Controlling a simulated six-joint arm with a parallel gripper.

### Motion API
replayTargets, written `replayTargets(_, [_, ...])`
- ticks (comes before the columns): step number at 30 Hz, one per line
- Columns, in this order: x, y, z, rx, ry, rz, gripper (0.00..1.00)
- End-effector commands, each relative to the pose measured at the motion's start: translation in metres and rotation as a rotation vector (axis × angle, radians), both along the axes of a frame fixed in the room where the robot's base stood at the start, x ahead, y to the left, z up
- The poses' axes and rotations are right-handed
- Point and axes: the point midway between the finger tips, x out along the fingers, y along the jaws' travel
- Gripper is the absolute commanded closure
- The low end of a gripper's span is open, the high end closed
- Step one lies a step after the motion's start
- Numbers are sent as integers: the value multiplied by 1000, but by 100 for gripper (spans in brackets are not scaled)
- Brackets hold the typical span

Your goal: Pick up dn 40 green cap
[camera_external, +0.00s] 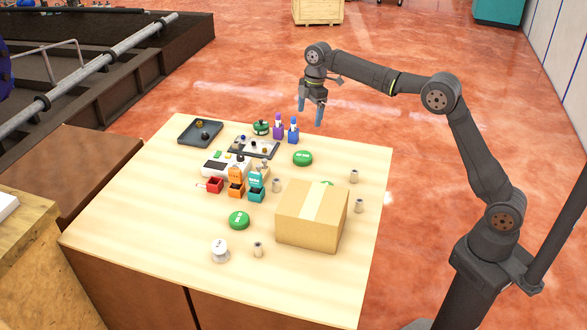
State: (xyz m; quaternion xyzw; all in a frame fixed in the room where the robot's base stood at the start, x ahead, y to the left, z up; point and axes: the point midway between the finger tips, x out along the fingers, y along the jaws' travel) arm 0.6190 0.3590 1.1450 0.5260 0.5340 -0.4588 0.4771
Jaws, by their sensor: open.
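Two round green caps with small white print lie on the wooden table: one (302,158) right of the middle, behind the cardboard box, and one (239,220) nearer the front. The print is too small to read, so I cannot tell which is DN 40. A little green (327,183) also shows at the top back edge of the box; I cannot tell what it is. My gripper (311,115) points down, open and empty, in the air at the far side of the table, apart from both caps.
A closed cardboard box (311,218) stands at the right front. Orange (236,184) and teal (256,188) dispensers, a red box (214,185), a dark tray (201,133), purple (278,128) and blue (293,132) bottles and several small grey cylinders stand around.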

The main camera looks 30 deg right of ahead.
Motion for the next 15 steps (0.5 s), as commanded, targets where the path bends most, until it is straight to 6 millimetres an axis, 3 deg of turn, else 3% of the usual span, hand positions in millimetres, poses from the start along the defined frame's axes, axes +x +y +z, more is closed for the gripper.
replayTargets(7, [4,-2,-10,27,17,78,10])
replayTargets(15, [3,7,-68,24,18,76,10])
